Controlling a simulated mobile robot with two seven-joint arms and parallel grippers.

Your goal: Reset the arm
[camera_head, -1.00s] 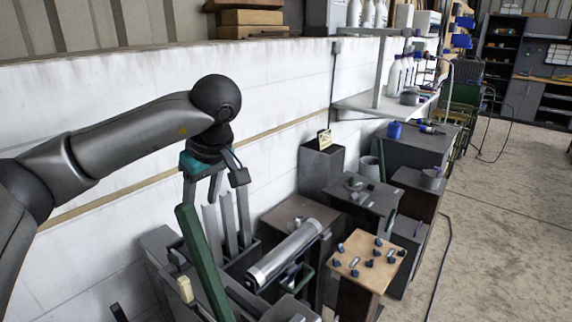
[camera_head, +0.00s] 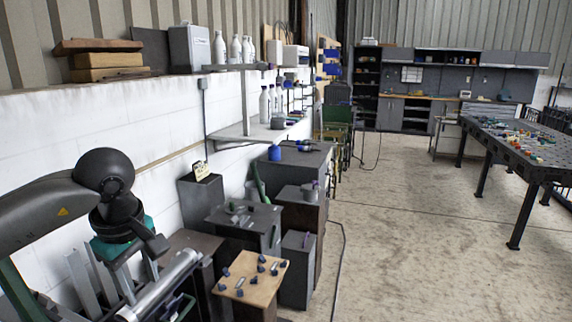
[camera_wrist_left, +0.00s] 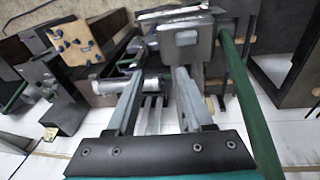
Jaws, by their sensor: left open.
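My left arm comes in from the left in the head view, and my left gripper (camera_head: 132,262) points down at the lower left. Its teal-and-black body hangs above a cluster of grey metal parts. In the left wrist view the two grey fingers of my left gripper (camera_wrist_left: 158,78) are apart, with nothing clearly held between them. A silver cylinder (camera_head: 162,287) lies just right of and below the gripper. A long green bar (camera_head: 14,292) stands at the lower left and also shows beside the fingers in the wrist view (camera_wrist_left: 252,115). My right gripper is not in view.
A wooden-topped stand with small blue pieces (camera_head: 250,277) and several dark pedestals (camera_head: 245,222) stand along the white wall. A shelf with bottles (camera_head: 262,135) juts out above them. A dark perforated table (camera_head: 530,165) stands at the right. The floor (camera_head: 410,240) between is open.

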